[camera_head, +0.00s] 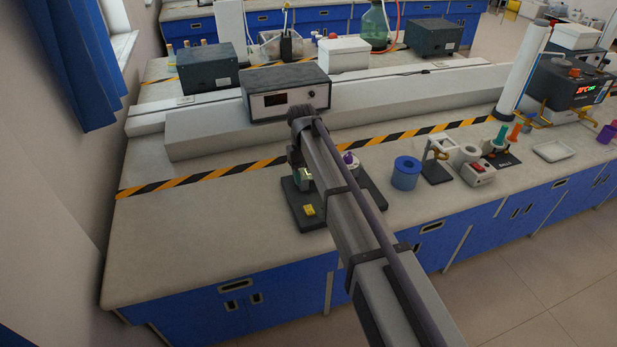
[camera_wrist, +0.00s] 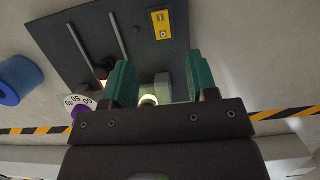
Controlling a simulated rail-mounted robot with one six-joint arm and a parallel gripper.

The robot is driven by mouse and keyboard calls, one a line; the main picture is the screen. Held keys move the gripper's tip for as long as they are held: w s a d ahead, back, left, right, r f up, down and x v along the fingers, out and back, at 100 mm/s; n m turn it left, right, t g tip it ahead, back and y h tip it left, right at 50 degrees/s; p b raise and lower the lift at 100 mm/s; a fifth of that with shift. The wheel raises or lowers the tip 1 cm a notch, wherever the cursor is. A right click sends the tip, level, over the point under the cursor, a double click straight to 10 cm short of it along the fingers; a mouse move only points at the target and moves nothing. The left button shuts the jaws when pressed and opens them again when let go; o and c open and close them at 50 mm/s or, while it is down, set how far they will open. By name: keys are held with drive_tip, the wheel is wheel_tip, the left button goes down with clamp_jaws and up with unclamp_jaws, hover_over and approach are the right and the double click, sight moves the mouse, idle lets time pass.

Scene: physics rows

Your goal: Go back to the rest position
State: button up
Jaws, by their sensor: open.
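My gripper (camera_wrist: 160,88) shows in the wrist view with its two green fingers apart and nothing seen held between them. It is above a dark plate device (camera_wrist: 95,30) that has a yellow switch panel (camera_wrist: 162,25). A small pale, lit part (camera_wrist: 150,99) of the device shows between the fingers. A white dial with numbers and a purple knob (camera_wrist: 78,110) is beside the left finger. In the head view my arm reaches over the dark device (camera_head: 305,219) on the bench and hides part of it; the gripper itself is mostly hidden there.
A blue ring-shaped item (camera_head: 405,175) stands right of the device. A small stand (camera_head: 436,165) and a white device with a red switch (camera_head: 478,172) are further right. A grey box with a display (camera_head: 286,92) is behind. The bench's left part (camera_head: 180,235) is clear.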

drive_tip(key=shift+f, duration=0.1)
drive_tip(key=s+d+m+t+y, duration=0.1)
drive_tip(key=s+d+m, duration=0.3)
drive_tip(key=s+d, duration=1.6)
drive_tip(key=s+t, duration=0.1)
drive_tip(key=s, duration=0.2)
drive_tip(key=shift+f+t, duration=0.3)
drive_tip(key=shift+t, duration=0.1)
